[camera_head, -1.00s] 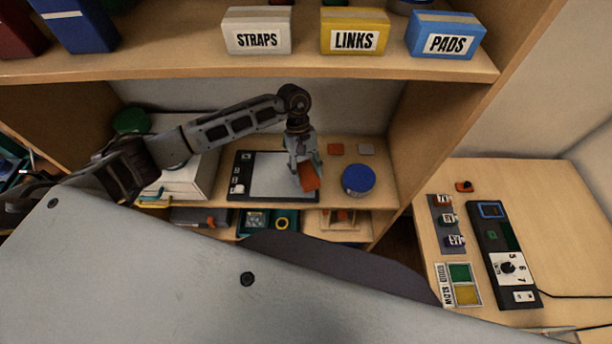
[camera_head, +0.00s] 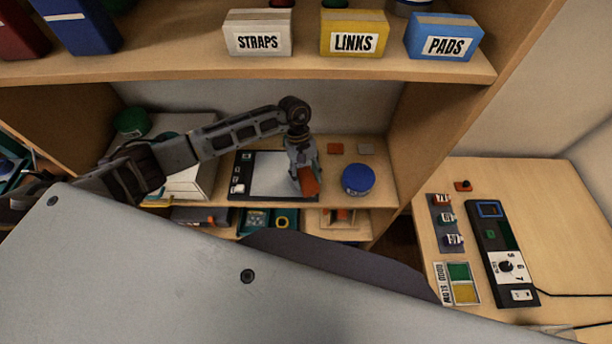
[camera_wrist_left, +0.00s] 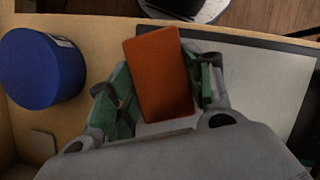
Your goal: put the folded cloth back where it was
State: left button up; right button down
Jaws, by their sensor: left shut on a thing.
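The folded cloth, an orange-red block-like piece (camera_head: 309,187), is held between the fingers of my left gripper (camera_head: 305,172), low over the right edge of a black-framed board with a pale surface (camera_head: 270,175) on the middle shelf. In the left wrist view the cloth (camera_wrist_left: 158,75) sits between the green-padded fingers (camera_wrist_left: 160,95). Whether it touches the board or shelf cannot be told. My right gripper is not in view.
A blue round container (camera_head: 358,179) stands just right of the cloth. A white box (camera_head: 190,180) is left of the board. The upper shelf (camera_head: 180,72) hangs above.

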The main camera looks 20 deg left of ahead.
pick_arm(q)
jog(key=o, duration=0.9)
jog(key=shift+v, duration=0.75)
jog(key=shift+b+v, duration=1.45)
jog(key=shift+v, duration=3.85)
